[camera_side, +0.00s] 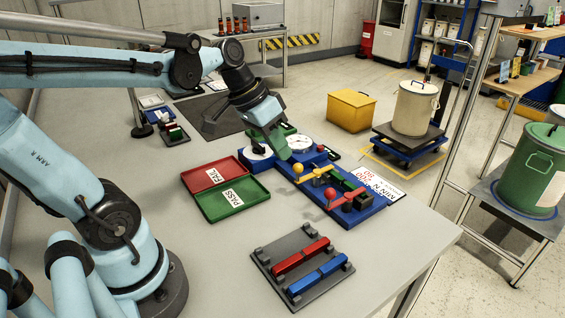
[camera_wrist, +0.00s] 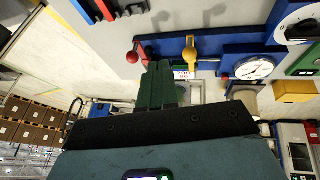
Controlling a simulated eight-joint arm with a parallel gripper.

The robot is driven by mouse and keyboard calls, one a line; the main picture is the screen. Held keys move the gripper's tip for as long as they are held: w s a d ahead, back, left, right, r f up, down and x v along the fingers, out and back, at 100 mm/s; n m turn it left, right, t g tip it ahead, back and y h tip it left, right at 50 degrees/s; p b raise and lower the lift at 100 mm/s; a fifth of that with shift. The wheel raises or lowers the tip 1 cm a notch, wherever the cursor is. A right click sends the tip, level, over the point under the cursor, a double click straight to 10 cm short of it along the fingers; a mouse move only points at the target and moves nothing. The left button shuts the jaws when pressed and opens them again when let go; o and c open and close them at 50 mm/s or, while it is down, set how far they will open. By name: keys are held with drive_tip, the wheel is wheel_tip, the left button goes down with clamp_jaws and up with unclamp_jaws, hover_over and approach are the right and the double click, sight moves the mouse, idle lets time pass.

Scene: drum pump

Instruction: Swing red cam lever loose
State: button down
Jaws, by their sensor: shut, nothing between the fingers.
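The red cam lever (camera_side: 350,192) with its red ball knob sits near the front right end of a blue panel (camera_side: 375,203) on the bench. In the wrist view the red knob (camera_wrist: 132,57) is left of my fingertips, apart from them. A yellow lever (camera_side: 318,174) with a yellow ball knob is farther back on the panel; it also shows in the wrist view (camera_wrist: 190,47), right of my fingers. My gripper (camera_side: 285,157) is shut and empty, its tip close to the yellow knob in the side view. My fingers (camera_wrist: 157,66) hide part of the panel in the wrist view.
Dial gauges (camera_side: 298,143) stand on the back part of the panel. Red FAIL (camera_side: 208,182) and green PASS (camera_side: 208,210) trays lie to its left. A dark rack (camera_side: 265,256) with red and blue bars lies in front. Bare bench surrounds the rack.

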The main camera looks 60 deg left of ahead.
drive_tip(key=shift+w+a+r+m+h, duration=0.2)
drive_tip(key=shift+w+a+r+h, duration=0.25)
drive_tip(key=shift+a, duration=0.15)
drive_tip(key=shift+w+a+r+m+h, duration=0.2)
drive_tip(key=shift+w+a+r+h, duration=0.15)
drive_tip(key=shift+a+h, duration=0.2)
drive_tip(key=shift+w+a+r+m+h, duration=0.2)
drive_tip(key=shift+w+a+r+h, duration=0.2)
drive_tip(key=shift+a, duration=0.25)
drive_tip(key=shift+f, duration=0.1)
drive_tip(key=w+d+f, duration=0.3)
drive_tip(key=d+f, duration=0.5)
drive_tip(key=f, duration=0.1)
drive_tip(key=shift+w+d, duration=0.2)
